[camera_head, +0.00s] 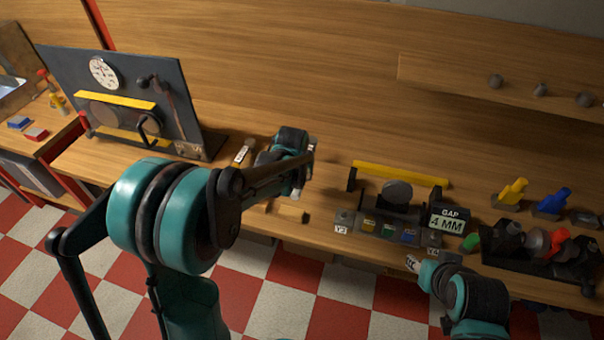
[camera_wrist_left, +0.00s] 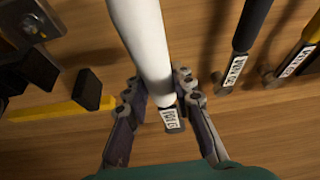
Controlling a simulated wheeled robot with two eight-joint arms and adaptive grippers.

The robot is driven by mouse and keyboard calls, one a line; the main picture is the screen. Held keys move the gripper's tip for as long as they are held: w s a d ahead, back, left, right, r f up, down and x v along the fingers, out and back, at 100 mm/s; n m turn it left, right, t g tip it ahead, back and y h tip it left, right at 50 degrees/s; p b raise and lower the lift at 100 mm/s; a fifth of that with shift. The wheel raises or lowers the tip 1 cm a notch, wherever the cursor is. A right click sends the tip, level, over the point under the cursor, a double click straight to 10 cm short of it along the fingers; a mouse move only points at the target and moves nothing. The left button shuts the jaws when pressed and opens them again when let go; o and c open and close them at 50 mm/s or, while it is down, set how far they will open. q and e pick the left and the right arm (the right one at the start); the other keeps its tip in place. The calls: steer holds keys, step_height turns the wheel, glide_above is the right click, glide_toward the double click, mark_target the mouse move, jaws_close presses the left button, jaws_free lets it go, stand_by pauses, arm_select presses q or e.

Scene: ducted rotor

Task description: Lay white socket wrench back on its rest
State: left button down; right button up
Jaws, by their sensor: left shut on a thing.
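The white socket wrench (camera_wrist_left: 143,45) stands between the two fingers of my left gripper (camera_wrist_left: 158,98) in the left wrist view. The fingers are shut on it near its labelled end; the label is too small to read surely. In the head view my left gripper (camera_head: 304,165) is over the bench, mostly hidden by my arm, and a bit of the white wrench (camera_head: 297,191) shows below it. A black-handled tool (camera_wrist_left: 248,28) and a yellow-handled tool (camera_wrist_left: 312,36) lie beside it, apart from the fingers. I cannot surely pick out the white wrench's rest. My right gripper (camera_head: 415,264) is at the bench's front edge, its fingers unclear.
A dark panel (camera_head: 70,68) with a dial stands at the left. A rotor fixture with a yellow bar (camera_head: 400,173) and a "GAP 4 MM" sign (camera_head: 448,220) stands right of my left gripper. A small wooden block (camera_head: 288,211) lies near the front edge.

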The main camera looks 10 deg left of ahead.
arm_select(q)
steer(key=shift+f+b, duration=2.25)
steer(key=shift+f, duration=0.65)
steer(key=shift+f+b, duration=0.35)
steer(key=shift+f, duration=0.05)
steer(key=c, duration=1.2)
jaws_free()
steer(key=shift+s, duration=0.1)
steer(key=v, duration=1.2)
steer(key=s+a+t, duration=0.1)
steer(key=s+t, duration=0.1)
steer(key=s, duration=1.8)
steer(key=shift+s+a+f, duration=0.15)
steer(key=shift+s+f, duration=0.2)
steer(key=shift+f, duration=0.15)
